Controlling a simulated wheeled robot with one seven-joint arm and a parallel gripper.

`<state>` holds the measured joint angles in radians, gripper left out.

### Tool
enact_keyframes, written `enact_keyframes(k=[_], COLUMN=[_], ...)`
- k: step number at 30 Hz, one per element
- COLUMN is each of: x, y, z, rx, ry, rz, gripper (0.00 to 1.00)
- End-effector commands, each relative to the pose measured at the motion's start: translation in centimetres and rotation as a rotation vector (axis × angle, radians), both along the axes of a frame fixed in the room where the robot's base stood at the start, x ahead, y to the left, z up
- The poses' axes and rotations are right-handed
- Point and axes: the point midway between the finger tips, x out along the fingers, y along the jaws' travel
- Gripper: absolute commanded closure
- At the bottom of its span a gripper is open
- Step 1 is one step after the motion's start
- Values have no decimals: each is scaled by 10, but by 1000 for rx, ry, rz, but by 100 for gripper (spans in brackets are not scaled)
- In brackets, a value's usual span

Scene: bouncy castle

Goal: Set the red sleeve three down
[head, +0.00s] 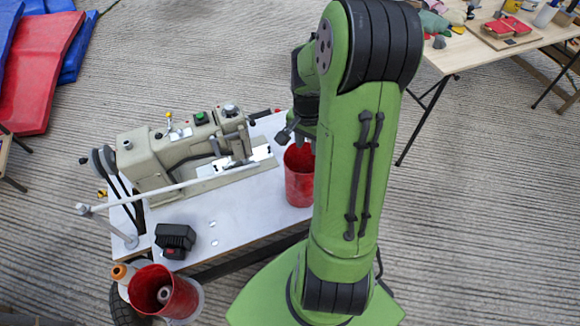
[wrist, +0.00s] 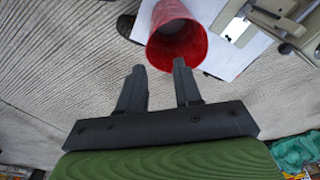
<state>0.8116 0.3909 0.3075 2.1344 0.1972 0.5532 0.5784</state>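A red open-topped sleeve (head: 299,180) is upright at the right end of the white sewing table, partly hidden by my arm in the head view. I cannot tell whether its base touches the table. No number shows on it. My gripper (head: 298,137) is just above its rim. In the wrist view my gripper (wrist: 158,65) has its fingers apart with nothing pinched between them. The right fingertip overlaps the mouth of the sleeve (wrist: 172,38), and the left fingertip is outside its rim.
A beige sewing machine (head: 150,162) fills the back of the white table (head: 235,212). A black box (head: 174,238) sits at its front left. Another red cup (head: 150,283) and an orange-capped bottle (head: 124,272) are below. A wooden table (head: 462,52) stands at upper right.

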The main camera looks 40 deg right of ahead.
Motion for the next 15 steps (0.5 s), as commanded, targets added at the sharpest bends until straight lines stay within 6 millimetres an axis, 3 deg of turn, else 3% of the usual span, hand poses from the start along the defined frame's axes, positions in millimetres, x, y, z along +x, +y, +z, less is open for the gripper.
enact_keyframes(k=[1, 3, 7, 9, 12, 15], x=[4, 1, -25, -47, -81, -106], y=[22, 53, 115, 147, 179, 196], z=[31, 66, 124, 146, 164, 170], rx=[-45, -92, -170, -201, -229, -242], ry=[-25, -54, -131, -186, -267, -325], rz=[118, 279, 592, 765, 984, 1131], gripper=[66, 66, 66, 66, 66, 66])
